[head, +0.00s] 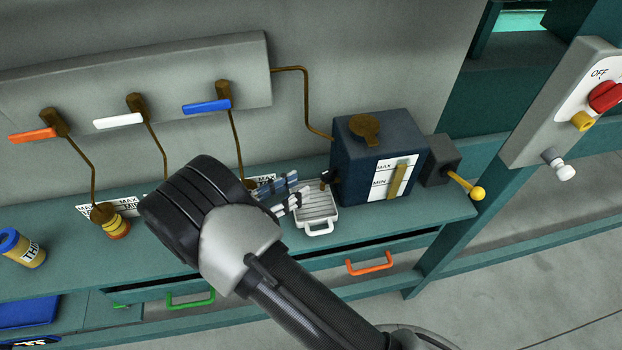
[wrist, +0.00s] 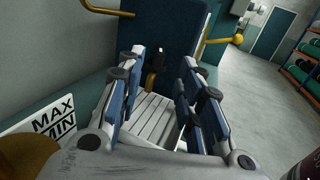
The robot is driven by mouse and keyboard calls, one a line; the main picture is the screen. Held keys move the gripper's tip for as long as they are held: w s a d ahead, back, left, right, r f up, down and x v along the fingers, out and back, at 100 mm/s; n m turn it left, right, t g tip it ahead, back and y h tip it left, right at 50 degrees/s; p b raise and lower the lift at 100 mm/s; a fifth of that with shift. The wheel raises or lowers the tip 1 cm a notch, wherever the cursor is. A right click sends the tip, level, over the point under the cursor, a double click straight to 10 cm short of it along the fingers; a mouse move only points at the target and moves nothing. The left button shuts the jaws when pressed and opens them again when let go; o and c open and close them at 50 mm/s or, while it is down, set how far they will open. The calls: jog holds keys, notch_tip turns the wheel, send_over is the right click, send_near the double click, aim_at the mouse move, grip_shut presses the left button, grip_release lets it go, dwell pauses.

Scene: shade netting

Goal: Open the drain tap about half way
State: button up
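The drain tap is a small black handle (head: 327,176) on the left face of a dark blue tank (head: 345,155). In the wrist view the black handle (wrist: 161,54) stands roughly upright above a brass spout (wrist: 153,80). My gripper (head: 297,187) is open and empty, its fingers pointing right at the tap. In the wrist view the two blue-padded fingers (wrist: 160,68) stand either side of the tap, which appears ahead of their tips. I see no contact. A pale ribbed tray (head: 318,231) sits on the shelf below the tap and fingers.
The tank carries a MAX/MIN gauge (head: 381,185) and a brass cap (head: 364,128). A yellow-knobbed lever (head: 477,192) is at its right. A grey OFF switch box (head: 557,105) is far right.

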jog(key=v, duration=0.4)
jog(key=shift+s, duration=0.1)
jog(key=g+y+p, duration=0.8)
jog(key=y+p, duration=0.1)
jog(key=y, duration=0.2)
send_near(325, 172)
jog(key=b+x, duration=0.2)
jog(key=x, duration=0.6)
jog(key=shift+d+f+b, duration=0.1)
jog(key=shift+f+b, duration=0.2)
jog(key=shift+c, duration=0.5)
grip_shut()
